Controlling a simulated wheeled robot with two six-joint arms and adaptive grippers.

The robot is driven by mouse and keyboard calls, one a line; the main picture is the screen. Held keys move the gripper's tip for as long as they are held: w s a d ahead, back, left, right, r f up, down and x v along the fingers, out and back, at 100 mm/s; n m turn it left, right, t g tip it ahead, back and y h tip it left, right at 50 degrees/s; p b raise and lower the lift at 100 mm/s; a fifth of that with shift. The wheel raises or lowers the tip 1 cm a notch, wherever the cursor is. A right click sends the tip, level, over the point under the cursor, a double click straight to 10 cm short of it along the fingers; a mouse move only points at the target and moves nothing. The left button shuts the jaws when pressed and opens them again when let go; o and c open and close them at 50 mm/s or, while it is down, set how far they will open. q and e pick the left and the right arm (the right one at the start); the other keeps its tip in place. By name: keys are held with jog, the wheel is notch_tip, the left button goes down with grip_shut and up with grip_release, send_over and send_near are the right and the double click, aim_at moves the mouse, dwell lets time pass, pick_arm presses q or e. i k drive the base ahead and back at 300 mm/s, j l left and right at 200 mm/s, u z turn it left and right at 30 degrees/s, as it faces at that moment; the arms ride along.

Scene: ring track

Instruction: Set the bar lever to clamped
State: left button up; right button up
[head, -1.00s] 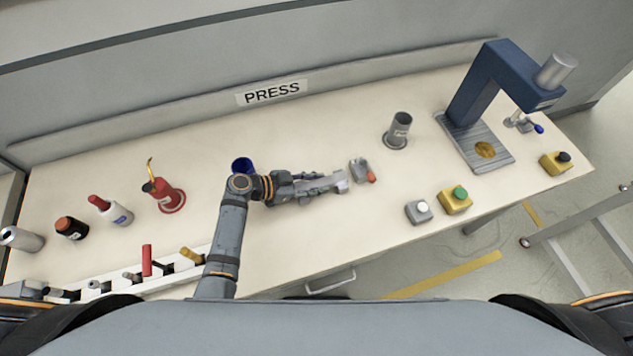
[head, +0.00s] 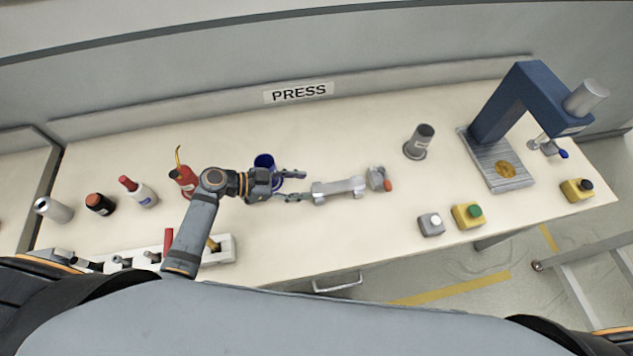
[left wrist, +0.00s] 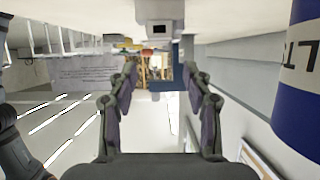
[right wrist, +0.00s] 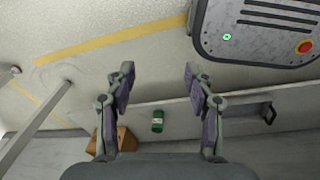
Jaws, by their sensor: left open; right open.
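A grey bar (head: 338,188) with thicker ends lies on the table. At its right end is a small grey fixture (head: 376,178) with a red-orange tip; I take this for the bar lever, but its setting is too small to tell. My left gripper (head: 303,186) is open and empty just left of the bar, fingers pointing right toward it. In the left wrist view, a grey block (left wrist: 160,14) shows ahead of and above the open fingertips (left wrist: 159,80). My right gripper (right wrist: 158,72) is open and empty in the right wrist view, over the floor; it is outside the head view.
A blue cup (head: 264,162) stands close behind my left gripper. A dark cylinder (head: 420,140), grey button box (head: 431,225), green-button box (head: 468,215) and blue press (head: 520,95) with a blue-tipped lever (head: 553,150) are right.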

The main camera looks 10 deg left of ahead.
aim_at(381, 171)
jog(key=k+l, duration=0.2)
jog(key=k, duration=0.3)
jog(key=k+l, duration=0.15)
jog(key=k, duration=0.35)
